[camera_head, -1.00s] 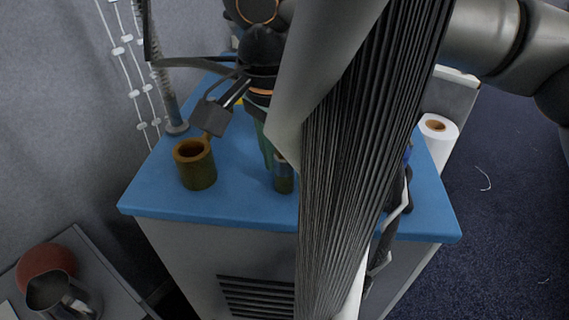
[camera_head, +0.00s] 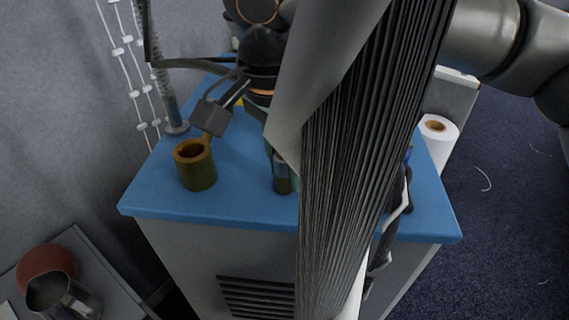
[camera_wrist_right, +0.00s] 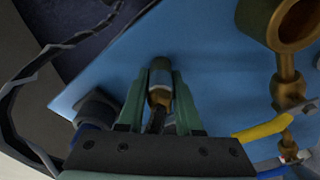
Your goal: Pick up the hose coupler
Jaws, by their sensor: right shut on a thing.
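The hose coupler (camera_head: 282,178) is a small dark and metallic cylinder standing upright near the front of the blue cabinet top, partly hidden by my column in the head view. In the right wrist view the coupler (camera_wrist_right: 160,88) shows a grey end and a brass-coloured band between the green fingers. My right gripper (camera_wrist_right: 160,100) is shut on it; in the head view the gripper (camera_head: 272,150) comes down from behind and is partly hidden. I cannot tell whether the coupler is off the surface.
A yellow-handled tool (camera_wrist_right: 262,128) lies right of the gripper in the wrist view. A white roll (camera_head: 438,132) stands right. Blue surface (camera_head: 235,195) lies free between cup and coupler.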

